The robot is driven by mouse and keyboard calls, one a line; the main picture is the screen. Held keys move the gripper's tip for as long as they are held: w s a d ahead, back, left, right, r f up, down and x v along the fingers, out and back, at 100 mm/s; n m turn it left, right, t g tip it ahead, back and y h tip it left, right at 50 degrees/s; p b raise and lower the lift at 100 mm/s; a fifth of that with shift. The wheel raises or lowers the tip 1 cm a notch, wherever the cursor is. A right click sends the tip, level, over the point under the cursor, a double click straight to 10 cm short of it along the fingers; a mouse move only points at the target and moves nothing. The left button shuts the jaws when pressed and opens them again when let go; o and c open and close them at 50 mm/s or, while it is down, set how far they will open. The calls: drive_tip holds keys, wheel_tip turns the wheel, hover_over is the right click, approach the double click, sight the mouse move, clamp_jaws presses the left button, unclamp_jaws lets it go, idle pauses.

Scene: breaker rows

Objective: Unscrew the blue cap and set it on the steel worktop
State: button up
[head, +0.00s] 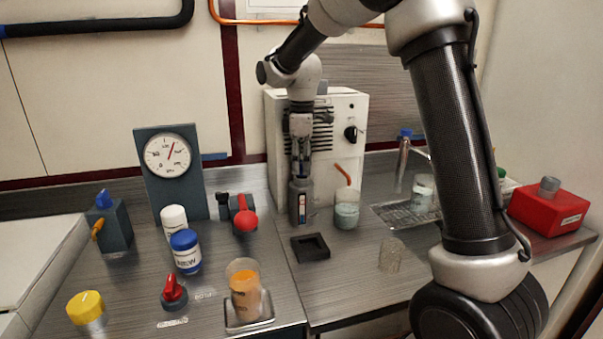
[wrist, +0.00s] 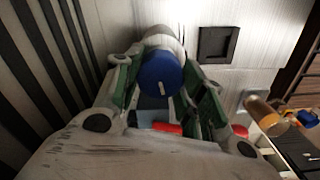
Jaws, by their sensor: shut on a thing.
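My gripper (head: 300,160) points down over a grey bottle (head: 300,203) that stands upright on the steel worktop (head: 270,205) in front of the white cabinet. In the wrist view, my gripper (wrist: 158,85) has its green-lined fingers on either side of the blue cap (wrist: 160,72) and is shut on it. The grey bottle body shows beyond the cap in the wrist view (wrist: 160,38). In the head view the fingers mostly hide the cap. I cannot tell whether it is still seated on the bottle's neck.
A beaker (head: 347,212) with a stirrer stands close right of the bottle. A dark square holder (head: 311,247) lies in front. A white jar with a blue lid (head: 185,252), a red knob (head: 174,291) and an orange-filled cup (head: 245,292) stand left. Bare worktop shows between them.

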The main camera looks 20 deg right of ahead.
sight(301, 163)
drive_tip(key=shift+r, duration=1.9)
